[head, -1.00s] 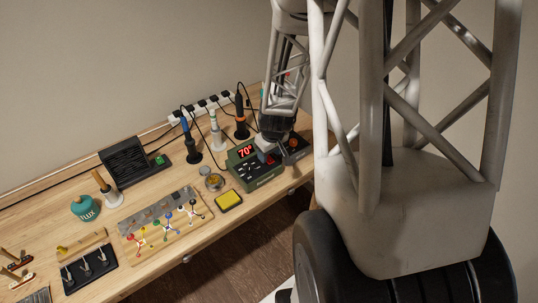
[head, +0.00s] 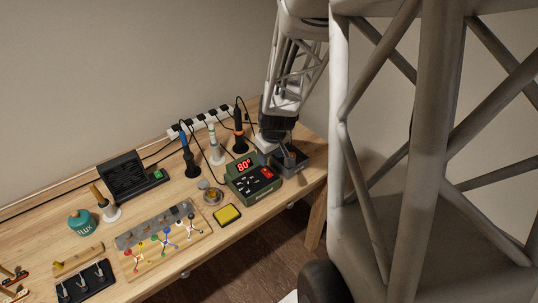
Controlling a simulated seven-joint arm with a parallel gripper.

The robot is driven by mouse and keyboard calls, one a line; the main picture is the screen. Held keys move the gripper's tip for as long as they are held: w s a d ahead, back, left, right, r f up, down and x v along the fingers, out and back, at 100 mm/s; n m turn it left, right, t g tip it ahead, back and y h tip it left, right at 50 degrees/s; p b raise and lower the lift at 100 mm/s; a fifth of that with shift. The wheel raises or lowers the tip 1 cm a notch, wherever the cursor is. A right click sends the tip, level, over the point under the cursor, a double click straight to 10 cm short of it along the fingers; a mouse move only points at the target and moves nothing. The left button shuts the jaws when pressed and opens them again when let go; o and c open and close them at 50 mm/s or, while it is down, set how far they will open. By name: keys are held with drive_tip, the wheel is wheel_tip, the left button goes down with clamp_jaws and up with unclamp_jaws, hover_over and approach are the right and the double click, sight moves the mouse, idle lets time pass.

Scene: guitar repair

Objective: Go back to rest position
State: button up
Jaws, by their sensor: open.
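The soldering station is a dark green box (head: 264,191) near the right end of the bench. Its red display (head: 244,166) is lit and reads about 80°. A bright red rocker switch (head: 267,173) is on its right side, with several small buttons to its left. My gripper (head: 278,156) is just behind and above the station's right side, near a dark box. It looks clear of the switch and holds nothing that I can see. My arm partly hides its fingers, so the exact gap to the station is hard to tell.
Soldering irons in stands (head: 239,138) and a white power strip (head: 205,121) are behind. A yellow sponge (head: 227,214) and a small round tin (head: 211,196) lie at the left.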

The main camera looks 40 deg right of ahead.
idle(0.3)
drive_tip(key=s+a+r, duration=0.3)
drive_tip(key=a+r, duration=0.4)
drive_tip(key=s+a+r, duration=0.2)
drive_tip(key=a+r, duration=0.5)
drive_tip(key=a, duration=0.1)
drive_tip(key=s+a+r, duration=0.8)
drive_tip(key=s, duration=0.3)
drive_tip(key=shift+a+t, duration=0.3)
drive_tip(key=shift+t, duration=0.1)
idle(0.4)
